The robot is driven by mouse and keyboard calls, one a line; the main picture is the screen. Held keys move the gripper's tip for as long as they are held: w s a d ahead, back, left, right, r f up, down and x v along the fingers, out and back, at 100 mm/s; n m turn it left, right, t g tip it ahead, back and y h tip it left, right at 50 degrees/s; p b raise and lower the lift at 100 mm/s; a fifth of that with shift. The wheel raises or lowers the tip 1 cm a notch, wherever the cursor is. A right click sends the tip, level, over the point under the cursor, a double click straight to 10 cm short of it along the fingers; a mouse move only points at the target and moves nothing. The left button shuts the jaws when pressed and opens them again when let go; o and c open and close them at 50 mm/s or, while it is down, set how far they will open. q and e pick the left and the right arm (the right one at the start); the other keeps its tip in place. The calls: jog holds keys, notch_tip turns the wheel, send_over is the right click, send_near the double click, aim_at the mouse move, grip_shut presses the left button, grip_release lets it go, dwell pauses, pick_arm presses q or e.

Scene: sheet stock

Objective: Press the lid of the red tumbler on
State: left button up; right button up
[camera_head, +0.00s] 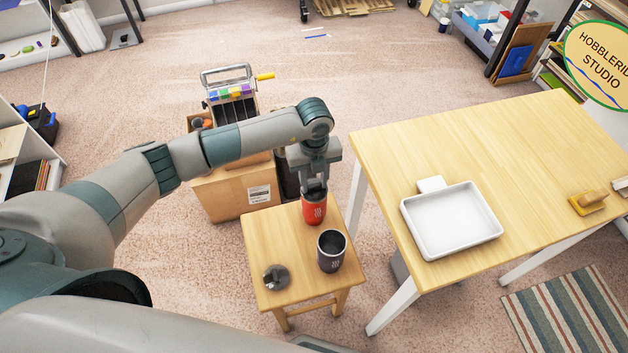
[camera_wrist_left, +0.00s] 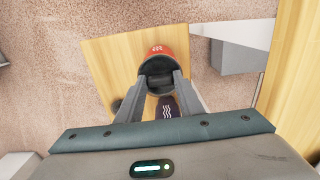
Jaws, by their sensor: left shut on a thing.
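The red tumbler (camera_head: 314,212) stands upright at the far edge of a small wooden stool (camera_head: 262,238). My left gripper (camera_head: 314,187) points down at its mouth, shut on a dark lid. In the left wrist view the lid (camera_wrist_left: 160,82) is between the fingertips (camera_wrist_left: 162,76), at the mouth of the red tumbler (camera_wrist_left: 158,53). I cannot tell whether the lid is seated, as the fingers hide part of the rim. My right gripper is not in view.
A dark open tumbler (camera_head: 331,253) stands close by on the stool, and another dark lid (camera_head: 276,277) lies near its front left. A larger table (camera_head: 470,150) with a white tray (camera_head: 452,220) is at the right. A cardboard box (camera_head: 232,192) stands behind the stool.

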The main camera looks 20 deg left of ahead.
pick_arm(q)
jog(key=shift+f, duration=0.1)
dwell(0.6)
jog(key=o, duration=1.6)
jog(key=shift+o, duration=0.2)
jog(key=shift+r+p, duration=2.3)
jog(key=shift+r, duration=1.2)
